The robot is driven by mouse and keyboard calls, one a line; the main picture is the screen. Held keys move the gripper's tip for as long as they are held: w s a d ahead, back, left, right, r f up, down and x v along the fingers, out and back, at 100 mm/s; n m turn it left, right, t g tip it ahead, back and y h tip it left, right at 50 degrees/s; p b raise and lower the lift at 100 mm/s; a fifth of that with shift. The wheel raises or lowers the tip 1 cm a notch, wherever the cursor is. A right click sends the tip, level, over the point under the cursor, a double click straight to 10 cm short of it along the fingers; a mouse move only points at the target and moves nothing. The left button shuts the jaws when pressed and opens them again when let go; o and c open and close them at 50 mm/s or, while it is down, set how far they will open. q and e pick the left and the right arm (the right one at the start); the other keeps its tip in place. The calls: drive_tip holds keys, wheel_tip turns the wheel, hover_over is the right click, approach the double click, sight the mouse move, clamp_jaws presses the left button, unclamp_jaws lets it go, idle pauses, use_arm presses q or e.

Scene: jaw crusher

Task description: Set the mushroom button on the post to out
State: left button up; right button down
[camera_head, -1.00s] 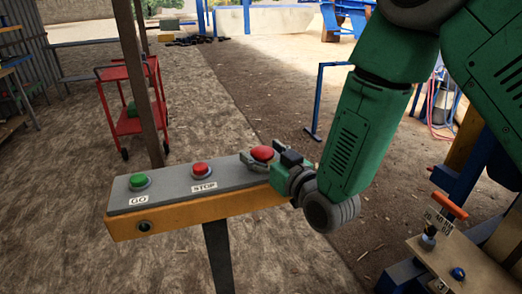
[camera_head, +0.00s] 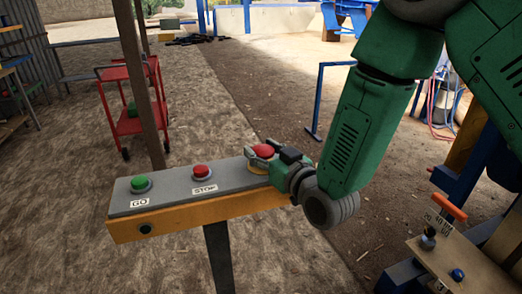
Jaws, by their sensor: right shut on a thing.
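The control box (camera_head: 222,182) on the post (camera_head: 218,255) has a grey top and a yellow-orange front. The red mushroom button (camera_head: 263,151) is at its right end. My right gripper (camera_head: 262,156) reaches in from the right and is shut on the mushroom button, with its fingers around the head. Part of the button and its base is hidden by the fingers. A green button (camera_head: 140,183) labelled GO and a smaller red button (camera_head: 201,171) labelled STOP sit to the left on the same box. My left gripper is not in view.
A wooden pillar (camera_head: 140,85) and a red cart (camera_head: 122,105) stand behind the box. A blue rail (camera_head: 317,100) stands behind my right arm. Another panel with an orange-handled lever (camera_head: 447,209) and a blue button (camera_head: 457,274) is at the lower right. The ground left of the box is clear.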

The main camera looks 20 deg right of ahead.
drive_tip(key=c, duration=0.8)
unclamp_jaws()
drive_tip(key=shift+r, duration=0.3)
drive_tip(key=shift+f, duration=0.1)
drive_tip(key=shift+s+d, duration=0.1)
drive_tip(key=shift+s, duration=0.2)
drive_tip(key=v, duration=1.1)
drive_tip(key=shift+s+d+f, duration=0.1)
drive_tip(key=shift+s+f, duration=0.05)
